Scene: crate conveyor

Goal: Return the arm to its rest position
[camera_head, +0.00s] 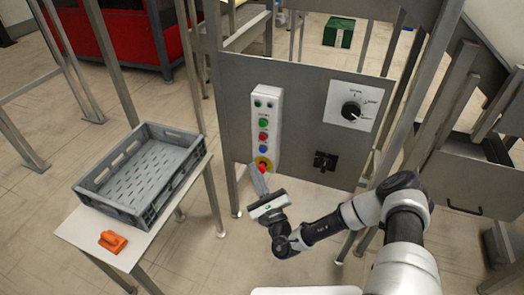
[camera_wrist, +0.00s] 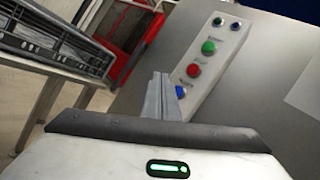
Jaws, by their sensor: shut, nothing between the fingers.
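My gripper (camera_head: 258,180) is at the end of my outstretched arm, in front of the lower end of a white button box (camera_head: 265,105) on a grey panel. Its fingers are together with nothing between them. In the wrist view the shut fingers (camera_wrist: 163,98) point toward the button box (camera_wrist: 228,45), with green, red and blue buttons beyond them. In the head view a red knob on a yellow base (camera_head: 263,165) is close to the fingertips. I cannot tell whether they touch it.
A grey crate (camera_head: 188,140) and an orange object (camera_head: 112,241) are on a white table (camera_head: 75,228) at the left. The grey panel (camera_head: 232,85) also carries a black rotary dial (camera_head: 351,110) and a black switch (camera_head: 325,161). Metal posts stand around my arm. Floor shows between table and panel.

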